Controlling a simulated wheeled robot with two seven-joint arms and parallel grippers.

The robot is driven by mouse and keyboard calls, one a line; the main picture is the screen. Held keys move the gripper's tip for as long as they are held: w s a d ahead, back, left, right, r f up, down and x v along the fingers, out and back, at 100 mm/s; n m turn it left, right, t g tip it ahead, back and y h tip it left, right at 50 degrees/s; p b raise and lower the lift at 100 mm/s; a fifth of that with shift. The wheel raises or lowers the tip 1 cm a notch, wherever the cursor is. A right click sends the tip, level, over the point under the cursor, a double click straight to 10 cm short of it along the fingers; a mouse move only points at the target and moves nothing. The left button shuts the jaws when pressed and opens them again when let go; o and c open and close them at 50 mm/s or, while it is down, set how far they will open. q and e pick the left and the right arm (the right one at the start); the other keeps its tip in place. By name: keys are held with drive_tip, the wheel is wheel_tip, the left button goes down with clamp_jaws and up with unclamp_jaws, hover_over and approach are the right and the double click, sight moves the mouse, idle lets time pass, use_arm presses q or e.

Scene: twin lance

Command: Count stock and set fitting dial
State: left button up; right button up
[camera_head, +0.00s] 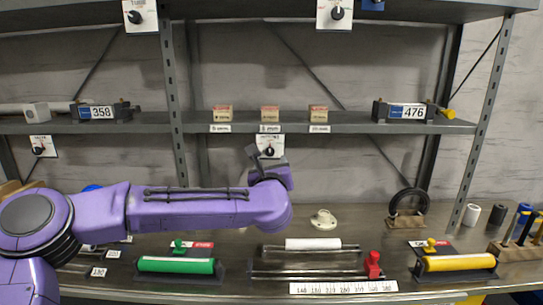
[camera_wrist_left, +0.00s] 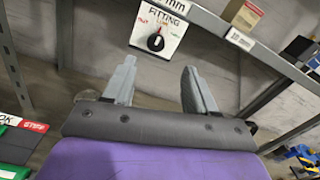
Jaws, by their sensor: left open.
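The fitting dial, a black knob on a white plate (camera_head: 269,147), hangs under the middle shelf in the head view. In the left wrist view the dial (camera_wrist_left: 155,42) reads "FITTING", with red lettering beside the knob. My left gripper (camera_wrist_left: 160,85) is open and empty, its two grey fingers pointing toward the dial, apart from it. In the head view my left gripper (camera_head: 265,160) is just below and partly over the plate. Possible stock rolls on the bench are green (camera_head: 175,265), white (camera_head: 313,244) and yellow (camera_head: 460,262). My right gripper is not in view.
Counter boxes reading 358 (camera_head: 100,112) and 476 (camera_head: 408,112) stand on the middle shelf (camera_head: 350,128), with small wooden blocks (camera_head: 270,113) between them. Other dials (camera_head: 336,13) hang from the shelves. A red knob (camera_head: 373,264) and a number strip (camera_head: 343,287) are at the bench front.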

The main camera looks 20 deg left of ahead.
sight(270, 152)
use_arm(q)
drive_tip(key=p+x, duration=0.1)
drive_tip(key=x, duration=0.2)
drive_tip(key=p+x, duration=0.2)
drive_tip(key=x, duration=0.1)
drive_tip(key=p+x, duration=0.1)
drive_tip(key=x, duration=0.2)
drive_tip(key=shift+w+a+r+p, duration=0.1)
drive_tip(key=shift+a+p, duration=0.3)
drive_tip(key=shift+a, duration=0.05)
drive_tip(key=shift+w, duration=0.25)
drive_tip(key=shift+d, duration=0.1)
drive_tip(key=c, duration=1.1)
